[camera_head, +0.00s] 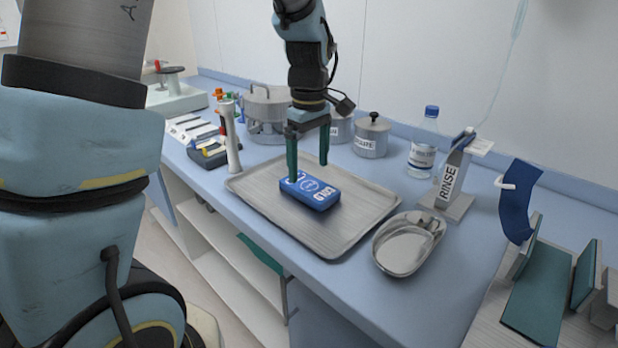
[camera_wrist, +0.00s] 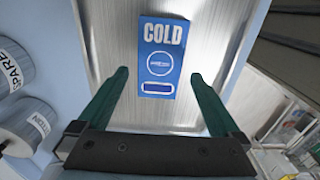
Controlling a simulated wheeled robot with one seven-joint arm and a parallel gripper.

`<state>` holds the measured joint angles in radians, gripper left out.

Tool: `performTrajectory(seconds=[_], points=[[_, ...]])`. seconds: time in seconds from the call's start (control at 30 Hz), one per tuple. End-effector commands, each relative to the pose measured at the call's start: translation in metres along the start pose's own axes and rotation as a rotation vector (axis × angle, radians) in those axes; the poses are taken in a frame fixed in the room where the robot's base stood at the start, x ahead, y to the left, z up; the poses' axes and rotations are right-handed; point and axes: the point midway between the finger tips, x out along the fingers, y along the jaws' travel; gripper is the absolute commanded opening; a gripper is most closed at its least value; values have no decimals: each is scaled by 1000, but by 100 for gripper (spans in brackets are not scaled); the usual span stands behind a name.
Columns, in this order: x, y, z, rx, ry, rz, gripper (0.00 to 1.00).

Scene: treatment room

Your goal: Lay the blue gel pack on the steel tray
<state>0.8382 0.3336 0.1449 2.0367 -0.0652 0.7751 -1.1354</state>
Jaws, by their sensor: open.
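In the wrist view the gel pack (camera_wrist: 161,62) shows the word COLD and lies on the tray (camera_wrist: 112,40) beyond my fingertips. My gripper (camera_head: 308,170) points down just above and behind the pack, with its green fingers spread. In the wrist view my gripper (camera_wrist: 158,78) has nothing between its fingers. I cannot tell whether one finger touches the pack's edge.
A steel kidney dish (camera_head: 405,250) stands at the tray's near right edge. The tray's right half is bare.

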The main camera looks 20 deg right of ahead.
Motion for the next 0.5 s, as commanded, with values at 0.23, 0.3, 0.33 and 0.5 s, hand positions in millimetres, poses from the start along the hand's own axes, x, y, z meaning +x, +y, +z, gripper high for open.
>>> performTrajectory(seconds=[0.23,0.3,0.33,0.5], points=[[-51,1,0,2,2,4,100],[-61,1,0,2,2,3,100],[-65,1,0,2,1,3,100],[-76,0,0,2,0,0,100]])
